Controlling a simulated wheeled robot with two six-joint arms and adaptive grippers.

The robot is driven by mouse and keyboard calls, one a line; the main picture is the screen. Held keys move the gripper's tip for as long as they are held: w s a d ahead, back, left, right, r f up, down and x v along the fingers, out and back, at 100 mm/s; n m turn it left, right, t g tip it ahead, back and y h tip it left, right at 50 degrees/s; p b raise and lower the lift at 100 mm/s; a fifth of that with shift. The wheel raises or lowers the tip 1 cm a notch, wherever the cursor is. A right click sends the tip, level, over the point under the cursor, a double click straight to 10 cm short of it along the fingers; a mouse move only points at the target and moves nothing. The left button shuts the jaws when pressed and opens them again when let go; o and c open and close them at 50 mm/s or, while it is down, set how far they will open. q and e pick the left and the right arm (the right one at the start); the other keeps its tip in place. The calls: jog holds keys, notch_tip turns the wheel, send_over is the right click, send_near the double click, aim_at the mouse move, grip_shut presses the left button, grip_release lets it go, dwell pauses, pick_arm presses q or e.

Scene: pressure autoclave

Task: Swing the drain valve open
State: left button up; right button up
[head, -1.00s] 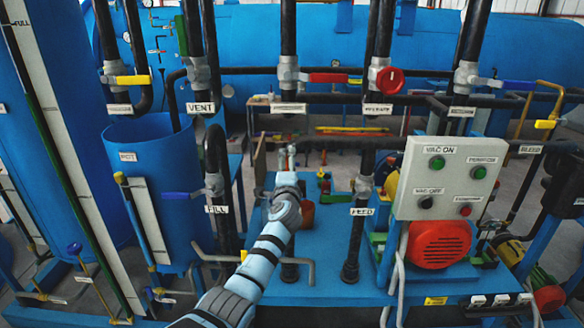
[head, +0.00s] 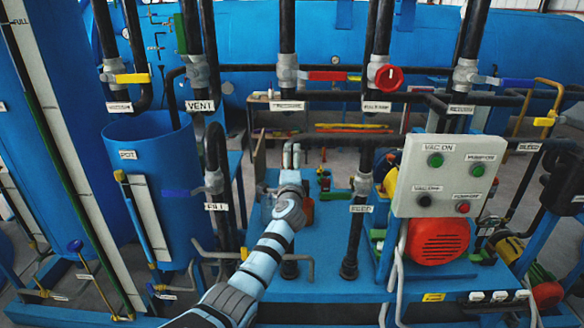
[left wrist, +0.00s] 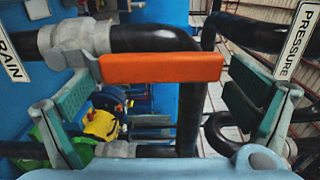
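The drain valve shows in the left wrist view as a grey body (left wrist: 75,42) beside a partly cut-off label ending in "RAIN" (left wrist: 10,58). Its orange lever (left wrist: 160,67) lies crosswise in front of a black pipe. My left gripper (left wrist: 158,82) is open, with one teal-padded finger on each side of the lever and visible space beside both pads. In the head view my left gripper (head: 291,156) is raised above the blue skid, among the pipes; I cannot make out the drain lever there. My right gripper is not in view.
The fill pipe (head: 214,150) stands left of my arm and the feed pipe (head: 355,235) right of it. A control box (head: 448,178) stands further right. In the left wrist view, a "PRESSURE" label (left wrist: 298,40) and black pipes are close on the right.

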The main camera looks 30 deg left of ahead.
pick_arm(q)
jog(key=shift+s, duration=0.1)
jog(key=v, duration=1.1)
jog(key=shift+s+d, duration=0.2)
jog(key=shift+s, duration=0.15)
